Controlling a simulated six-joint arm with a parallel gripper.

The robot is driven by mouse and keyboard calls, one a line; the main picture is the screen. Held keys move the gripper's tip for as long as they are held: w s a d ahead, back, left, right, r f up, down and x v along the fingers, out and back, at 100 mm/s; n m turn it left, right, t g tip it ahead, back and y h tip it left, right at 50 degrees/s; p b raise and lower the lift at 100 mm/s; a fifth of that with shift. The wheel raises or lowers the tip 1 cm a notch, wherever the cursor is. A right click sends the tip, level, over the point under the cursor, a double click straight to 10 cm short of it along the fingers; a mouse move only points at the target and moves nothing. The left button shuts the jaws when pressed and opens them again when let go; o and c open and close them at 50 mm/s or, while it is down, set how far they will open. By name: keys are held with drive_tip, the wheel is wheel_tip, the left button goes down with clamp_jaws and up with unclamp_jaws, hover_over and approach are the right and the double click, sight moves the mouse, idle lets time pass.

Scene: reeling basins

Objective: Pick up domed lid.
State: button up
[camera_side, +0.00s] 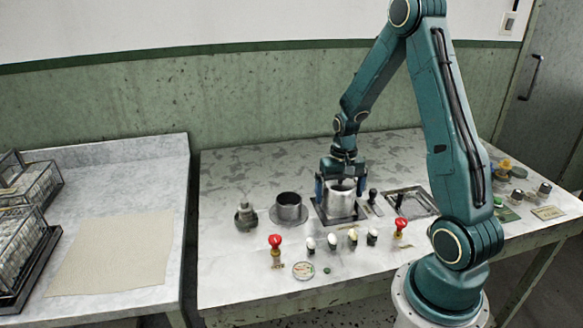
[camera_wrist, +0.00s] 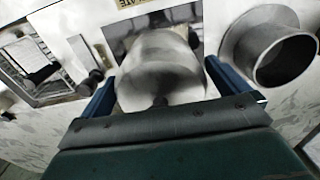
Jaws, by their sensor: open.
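A rounded, shiny metal form (camera_wrist: 160,65) with a small dark knob (camera_wrist: 160,101) sits between my fingers in the wrist view; it looks like the domed lid. In the side view a silver vessel (camera_side: 341,205) stands on a dark square plate (camera_side: 325,216) under my gripper. I cannot tell where the lid ends and the vessel begins. My gripper (camera_side: 340,188) points down, open, with one blue finger on each side of the metal. The fingers also flank it in the wrist view (camera_wrist: 160,85). Whether they touch it is unclear.
An open metal cylinder (camera_side: 289,207) stands close at the left, with a small metal fitting (camera_side: 246,216) beyond it. Red knobs (camera_side: 275,241) and several small pale switches line the front. A recessed metal tray (camera_side: 408,201) lies to the right. The back of the table is clear.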

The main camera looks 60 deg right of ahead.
drive_tip(key=shift+c, duration=0.2)
drive_tip(key=c, duration=0.9)
drive_tip(key=shift+r, duration=0.15)
wheel_tip(320, 180, up, 20)
idle(0.6)
drive_tip(key=w+a+f+n, duration=0.6)
drive_tip(key=w+a+f, duration=0.3)
drive_tip(key=w+f, duration=0.1)
drive_tip(key=shift+w+a, duration=0.15)
drive_tip(key=shift+w, duration=0.2)
